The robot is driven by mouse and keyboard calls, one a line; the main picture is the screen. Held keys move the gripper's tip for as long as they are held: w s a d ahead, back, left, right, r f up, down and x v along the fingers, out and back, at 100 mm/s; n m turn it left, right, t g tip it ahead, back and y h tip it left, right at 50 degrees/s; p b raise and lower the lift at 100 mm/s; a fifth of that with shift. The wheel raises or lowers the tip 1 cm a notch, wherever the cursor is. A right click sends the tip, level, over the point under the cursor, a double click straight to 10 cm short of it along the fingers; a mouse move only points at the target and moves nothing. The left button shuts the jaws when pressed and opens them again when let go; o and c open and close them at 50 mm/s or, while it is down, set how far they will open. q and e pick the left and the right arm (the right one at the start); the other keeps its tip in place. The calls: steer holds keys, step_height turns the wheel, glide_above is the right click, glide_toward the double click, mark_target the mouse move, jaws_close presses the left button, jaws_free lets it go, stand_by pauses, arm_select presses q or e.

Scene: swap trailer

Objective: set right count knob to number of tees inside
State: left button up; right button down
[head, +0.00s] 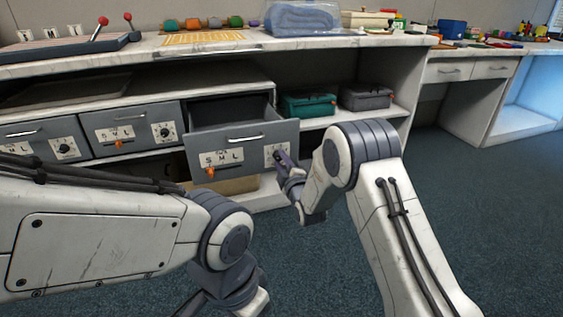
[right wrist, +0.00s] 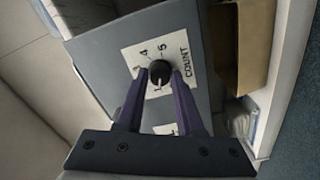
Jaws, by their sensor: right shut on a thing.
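The right drawer (head: 228,150) is grey and pulled open. Its label reads S, M, L above an orange slider (head: 209,172). The right count knob (right wrist: 159,73) is black, on a white dial plate (right wrist: 185,52) marked COUNT, with 4, 5 and 1 readable. Its exact pointer direction is unclear. My right gripper (head: 281,158) is at the drawer's front right. In the right wrist view its purple fingers (right wrist: 160,80) are closed around the knob. The drawer's inside is dark, and no tees can be made out.
Two closed drawers (head: 127,129) (head: 36,140) with similar sliders and knobs are to the left. A green box (head: 307,105) and a grey box (head: 366,97) sit on the shelf at right. Carpet (head: 480,200) is clear at right.

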steer(key=c, duration=0.5)
jaws_free()
steer(key=shift+c, duration=0.2)
steer(key=p+v, duration=0.3)
steer(key=v, duration=0.7)
steer(key=shift+s, duration=0.25)
steer(key=shift+r, duration=0.1)
